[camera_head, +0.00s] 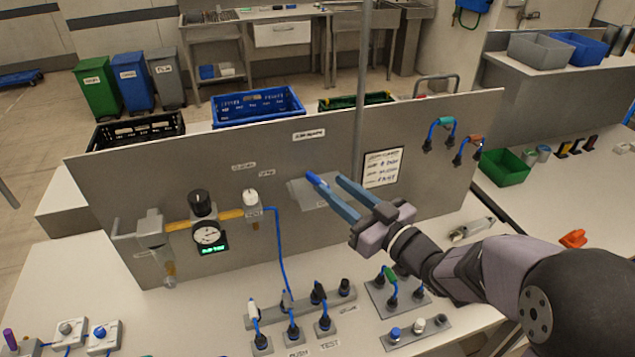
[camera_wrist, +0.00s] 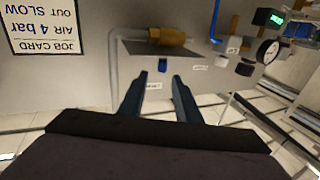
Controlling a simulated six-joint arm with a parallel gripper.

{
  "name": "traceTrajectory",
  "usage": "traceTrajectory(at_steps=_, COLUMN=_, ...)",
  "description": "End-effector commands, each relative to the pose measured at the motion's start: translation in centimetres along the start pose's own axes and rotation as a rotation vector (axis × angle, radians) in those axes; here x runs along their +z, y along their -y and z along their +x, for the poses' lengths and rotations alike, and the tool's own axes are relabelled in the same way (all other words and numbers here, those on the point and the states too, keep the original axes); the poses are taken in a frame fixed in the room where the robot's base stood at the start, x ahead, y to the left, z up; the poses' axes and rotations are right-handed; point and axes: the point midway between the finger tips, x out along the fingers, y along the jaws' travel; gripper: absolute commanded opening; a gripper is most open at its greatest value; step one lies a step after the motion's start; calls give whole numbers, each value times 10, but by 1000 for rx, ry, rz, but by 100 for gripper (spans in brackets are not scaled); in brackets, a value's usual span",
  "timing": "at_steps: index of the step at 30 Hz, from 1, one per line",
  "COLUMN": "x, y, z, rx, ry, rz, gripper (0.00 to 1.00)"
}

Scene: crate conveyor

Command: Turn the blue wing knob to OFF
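The blue wing knob (camera_wrist: 162,65) shows in the wrist view beside a brass fitting (camera_wrist: 167,38) on a grey plate. It lies ahead of my gripper (camera_wrist: 160,78), roughly between the lines of its two fingers. The fingers are apart with nothing between them; I cannot tell how far the knob is from the tips. In the head view my gripper (camera_head: 328,182) is open in front of the upright panel, over the grey plate (camera_head: 298,193). A bright blue patch there by the left fingertip may be the knob. The knob's setting is not readable.
The panel (camera_head: 120,200) holds a gauge (camera_head: 209,236), a job card (camera_head: 382,168) and blue hoses. A vertical pole (camera_head: 361,80) stands behind my gripper. Below are a hose manifold (camera_head: 300,305) and, at the lower left, small boxes with knobs (camera_head: 99,333).

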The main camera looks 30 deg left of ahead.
Motion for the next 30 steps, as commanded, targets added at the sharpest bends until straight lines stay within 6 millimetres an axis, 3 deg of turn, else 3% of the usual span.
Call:
traceTrajectory(at_steps=3, x=11, y=0, z=-7, rx=-8, ry=31, rz=-11, gripper=30)
traceTrajectory(at_steps=11, x=12, y=1, z=-2, rx=-12, ry=37, rz=-15, gripper=30)
traceTrajectory(at_steps=24, x=12, y=2, z=50, rx=-13, ry=36, rz=-14, gripper=30)
traceTrajectory(at_steps=30, x=15, y=2, z=63, rx=-12, ry=36, rz=-15, gripper=30)
